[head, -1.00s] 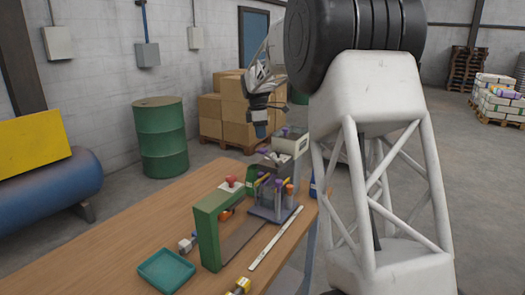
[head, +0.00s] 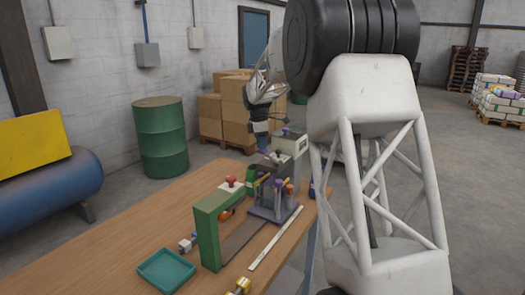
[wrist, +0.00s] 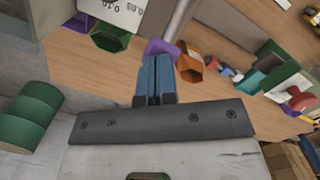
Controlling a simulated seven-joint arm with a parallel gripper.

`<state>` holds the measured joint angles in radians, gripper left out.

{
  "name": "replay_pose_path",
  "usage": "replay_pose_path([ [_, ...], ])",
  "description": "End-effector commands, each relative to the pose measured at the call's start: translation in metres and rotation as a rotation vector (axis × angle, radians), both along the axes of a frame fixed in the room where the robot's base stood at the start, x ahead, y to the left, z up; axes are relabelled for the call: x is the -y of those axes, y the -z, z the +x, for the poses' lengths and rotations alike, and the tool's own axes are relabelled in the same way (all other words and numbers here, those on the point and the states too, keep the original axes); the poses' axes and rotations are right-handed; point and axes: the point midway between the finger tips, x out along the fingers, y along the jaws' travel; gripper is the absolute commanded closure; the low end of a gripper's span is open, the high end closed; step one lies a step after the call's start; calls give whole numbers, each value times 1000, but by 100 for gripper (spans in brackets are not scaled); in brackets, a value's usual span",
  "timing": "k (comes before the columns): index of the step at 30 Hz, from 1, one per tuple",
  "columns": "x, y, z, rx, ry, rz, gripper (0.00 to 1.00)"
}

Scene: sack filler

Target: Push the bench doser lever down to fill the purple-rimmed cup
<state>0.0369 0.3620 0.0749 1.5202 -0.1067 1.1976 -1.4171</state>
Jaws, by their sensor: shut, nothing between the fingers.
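The grey bench doser (head: 268,210) stands near the far end of the wooden bench, with several coloured parts on it. In the head view my gripper (head: 262,143) points down just above the doser's top, its blue fingers together and empty. In the wrist view my shut blue fingers (wrist: 155,80) are in front of a purple part (wrist: 160,49), which they partly cover. I cannot tell whether they touch it, or whether it is the cup rim. An orange hexagonal part (wrist: 189,67) and a green one (wrist: 110,38) lie to either side. I cannot make out the lever clearly.
A green frame (head: 207,230) stands left of the doser, with a red knob (head: 231,182) behind it. A teal tray (head: 166,270) lies at the front left and a pale strip (head: 275,240) at the front right.

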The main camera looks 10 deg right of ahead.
Motion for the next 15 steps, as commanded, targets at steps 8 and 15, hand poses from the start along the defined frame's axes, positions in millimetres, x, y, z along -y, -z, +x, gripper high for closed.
replay_pose_path([
  [8,0,15,0,-2,0,0,100],
  [15,0,34,0,-2,0,0,100],
])
